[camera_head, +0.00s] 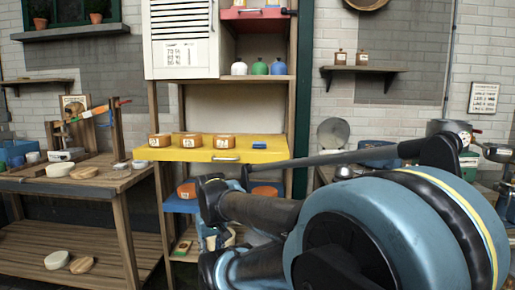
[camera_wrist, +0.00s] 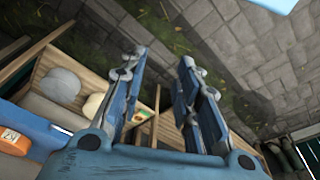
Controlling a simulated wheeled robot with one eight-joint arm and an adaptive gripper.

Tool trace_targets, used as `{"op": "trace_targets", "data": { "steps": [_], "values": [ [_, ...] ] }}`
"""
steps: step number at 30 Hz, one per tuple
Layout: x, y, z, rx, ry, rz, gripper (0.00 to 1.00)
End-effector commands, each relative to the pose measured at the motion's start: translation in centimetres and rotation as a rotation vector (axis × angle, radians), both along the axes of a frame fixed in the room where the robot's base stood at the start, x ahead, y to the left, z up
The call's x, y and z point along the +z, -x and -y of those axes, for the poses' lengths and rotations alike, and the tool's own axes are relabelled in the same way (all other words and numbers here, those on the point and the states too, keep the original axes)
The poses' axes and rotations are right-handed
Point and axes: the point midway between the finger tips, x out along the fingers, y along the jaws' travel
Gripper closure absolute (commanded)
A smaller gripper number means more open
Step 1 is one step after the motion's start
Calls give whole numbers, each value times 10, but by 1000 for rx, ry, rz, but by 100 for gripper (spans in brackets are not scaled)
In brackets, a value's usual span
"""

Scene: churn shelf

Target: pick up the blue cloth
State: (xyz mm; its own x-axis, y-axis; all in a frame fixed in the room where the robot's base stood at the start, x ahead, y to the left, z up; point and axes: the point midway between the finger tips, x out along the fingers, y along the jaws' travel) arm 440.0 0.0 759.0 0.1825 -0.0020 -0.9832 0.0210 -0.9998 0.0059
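The blue shelf also shows at the left of the wrist view (camera_wrist: 32,126).
A yellow shelf (camera_head: 222,152) with several orange-brown cheeses stands above the blue one. A wooden workbench (camera_head: 90,185) is at left.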

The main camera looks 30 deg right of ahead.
Motion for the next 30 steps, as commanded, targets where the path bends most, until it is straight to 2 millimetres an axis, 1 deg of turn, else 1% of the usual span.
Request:
{"op": "trace_targets", "data": {
  "steps": [4,5,6,7,8,9,10,11,14,18,20,21,23,24,26,27,30],
  "values": [
    [0,0,0,0,0,0,70],
    [0,0,0,0,0,0,66],
    [0,0,0,-2,0,0,57],
    [5,5,0,-6,-1,8,50],
    [9,6,1,-13,-4,9,43],
    [14,5,1,-29,-8,8,34],
    [19,2,2,-46,-13,5,27],
    [26,-2,3,-68,-19,2,25],
    [57,-20,8,-170,-48,-16,25],
    [111,-50,22,-354,-98,-45,25],
    [133,-64,29,-432,-122,-58,25],
    [148,-73,34,-484,-136,-66,25],
    [169,-85,43,-564,-158,-80,25],
    [183,-94,49,-617,-174,-88,25],
    [203,-107,59,-694,-194,-101,25],
    [217,-115,67,-746,-209,-110,25],
    [249,-136,87,-874,-245,-132,25]
  ]
}}
